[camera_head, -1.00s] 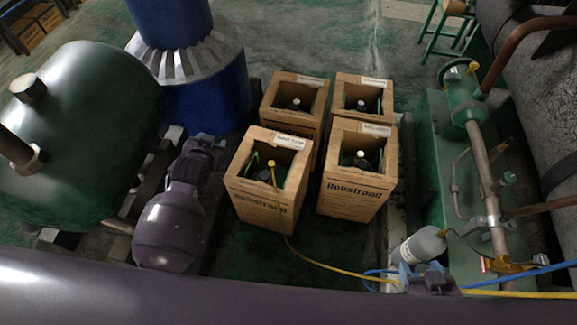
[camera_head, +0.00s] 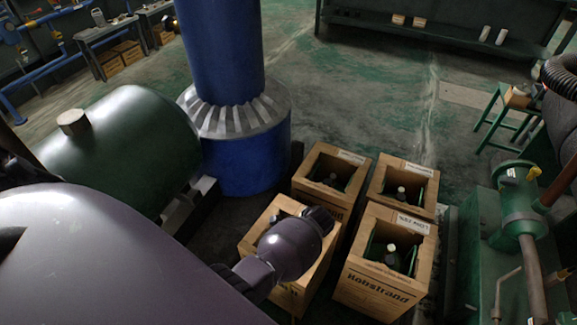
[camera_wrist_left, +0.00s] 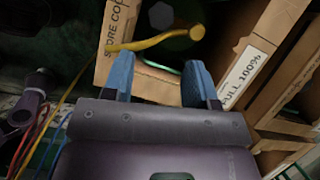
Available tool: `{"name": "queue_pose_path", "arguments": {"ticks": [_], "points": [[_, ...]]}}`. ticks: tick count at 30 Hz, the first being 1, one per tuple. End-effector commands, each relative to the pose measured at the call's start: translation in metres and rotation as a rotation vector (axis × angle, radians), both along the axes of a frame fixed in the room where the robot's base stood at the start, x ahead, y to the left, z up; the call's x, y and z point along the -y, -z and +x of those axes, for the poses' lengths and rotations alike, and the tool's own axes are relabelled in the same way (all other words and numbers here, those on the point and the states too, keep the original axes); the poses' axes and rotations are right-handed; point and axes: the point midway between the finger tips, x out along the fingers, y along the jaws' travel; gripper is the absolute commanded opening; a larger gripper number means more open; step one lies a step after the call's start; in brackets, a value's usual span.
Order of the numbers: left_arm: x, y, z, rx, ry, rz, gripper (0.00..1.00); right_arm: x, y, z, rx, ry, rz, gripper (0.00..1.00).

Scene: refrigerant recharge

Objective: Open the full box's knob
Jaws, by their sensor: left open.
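The full box (camera_head: 262,222) is the front-left open cardboard box in the head view, largely covered by my left arm. In the left wrist view its label (camera_wrist_left: 246,76) reads "FULL 100%". A grey, many-sided knob (camera_wrist_left: 160,15) shows inside it near the top of that view. A yellow hose (camera_wrist_left: 150,42) crosses the opening, its end close to the knob. My left gripper (camera_wrist_left: 159,72) is open, its two blue fingers pointing into the box. The knob lies beyond the fingertips, with a gap, and nothing is between the fingers. My right gripper is out of view.
Three more open boxes stand close by: front right (camera_head: 380,285), back right (camera_head: 405,188) and back left (camera_head: 330,178), with dark bottles inside. A blue column (camera_head: 235,150) and a green tank (camera_head: 125,150) stand left. Green machinery (camera_head: 480,260) stands right.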

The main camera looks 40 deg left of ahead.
Motion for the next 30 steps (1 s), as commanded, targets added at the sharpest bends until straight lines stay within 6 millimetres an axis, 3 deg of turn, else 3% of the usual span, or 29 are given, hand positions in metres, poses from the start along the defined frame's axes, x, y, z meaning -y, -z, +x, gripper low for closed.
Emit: {"name": "queue_pose_path", "arguments": {"ticks": [10, 18, 30], "points": [[-0.017, 0.052, -0.01, -0.012, 0.0, -0.001, 0.52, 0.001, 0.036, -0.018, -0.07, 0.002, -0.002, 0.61], [-0.033, 0.088, -0.014, -0.008, 0.0, 0.0, 0.52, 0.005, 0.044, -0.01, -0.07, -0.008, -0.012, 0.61], [-0.039, 0.099, -0.012, 0.002, 0.0, 0.0, 0.52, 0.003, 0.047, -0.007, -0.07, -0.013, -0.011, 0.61]]}}
